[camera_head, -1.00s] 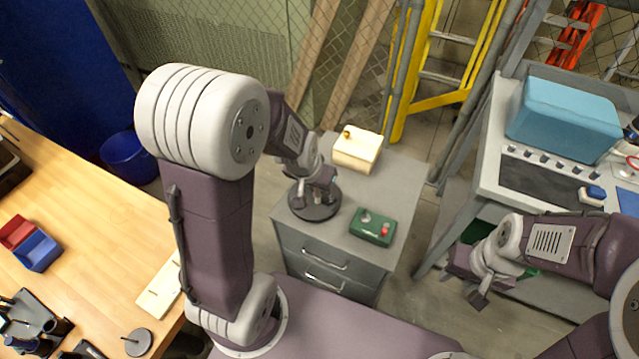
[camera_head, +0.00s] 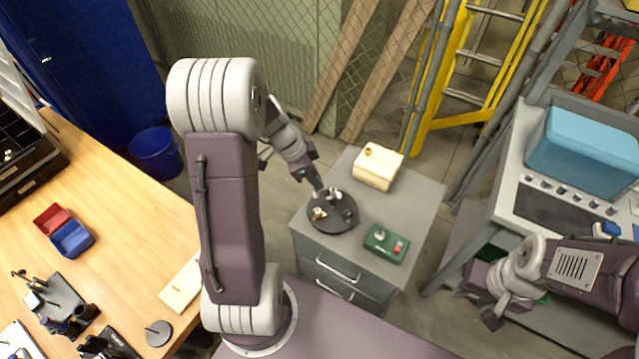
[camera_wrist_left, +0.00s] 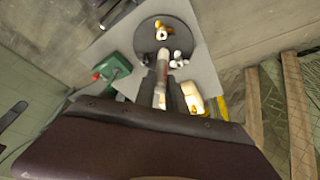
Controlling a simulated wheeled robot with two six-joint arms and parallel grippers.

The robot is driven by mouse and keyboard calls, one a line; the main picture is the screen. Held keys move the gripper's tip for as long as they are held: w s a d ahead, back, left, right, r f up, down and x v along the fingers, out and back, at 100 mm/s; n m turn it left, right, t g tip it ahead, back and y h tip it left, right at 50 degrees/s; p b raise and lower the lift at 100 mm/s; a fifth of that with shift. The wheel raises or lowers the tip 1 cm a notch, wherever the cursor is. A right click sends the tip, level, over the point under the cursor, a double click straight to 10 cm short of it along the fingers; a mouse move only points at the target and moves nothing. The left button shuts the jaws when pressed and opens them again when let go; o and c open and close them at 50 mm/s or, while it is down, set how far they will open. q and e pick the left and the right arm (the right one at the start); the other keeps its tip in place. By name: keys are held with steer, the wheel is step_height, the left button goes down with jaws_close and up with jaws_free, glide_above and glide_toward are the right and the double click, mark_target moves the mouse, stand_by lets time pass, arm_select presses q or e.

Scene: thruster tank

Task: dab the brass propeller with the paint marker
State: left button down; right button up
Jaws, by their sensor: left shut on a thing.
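A round dark turntable (camera_head: 322,223) stands on the grey cabinet. On it sit a brass propeller (camera_head: 318,213) at the left front, a silver-white one (camera_head: 335,193) at the back and a dark piece at the right. My left gripper (camera_head: 315,187) is above the disc's back left edge, shut on the pale paint marker (camera_wrist_left: 161,78). In the left wrist view the marker points towards the disc, and a gap shows between it and the brass propeller (camera_wrist_left: 161,30). My right gripper (camera_head: 484,300) is far right of the cabinet; its finger opening is unclear.
A green control box (camera_head: 386,243) with a red button stands at the cabinet's front right. A cream box (camera_head: 378,168) with a brass knob stands behind the disc. A wooden bench (camera_head: 125,225) is left, a grey bench with a blue tank (camera_head: 583,150) right.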

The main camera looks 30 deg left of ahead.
mark_target(315, 197)
arm_select(q)
steer(key=shift+f+b, duration=0.3)
steer(key=shift+f, duration=0.05)
steer(key=shift+f+b, duration=0.85)
steer(key=shift+f, duration=0.75)
steer(key=shift+f+b, duration=0.2)
steer(key=shift+b, duration=0.65)
steer(key=shift+f+b, duration=0.3)
steer(key=shift+b, duration=0.1)
stand_by(0.5)
steer(key=shift+s+d+f+b, duration=0.1)
steer(key=shift+b, duration=0.2)
stand_by(1.7)
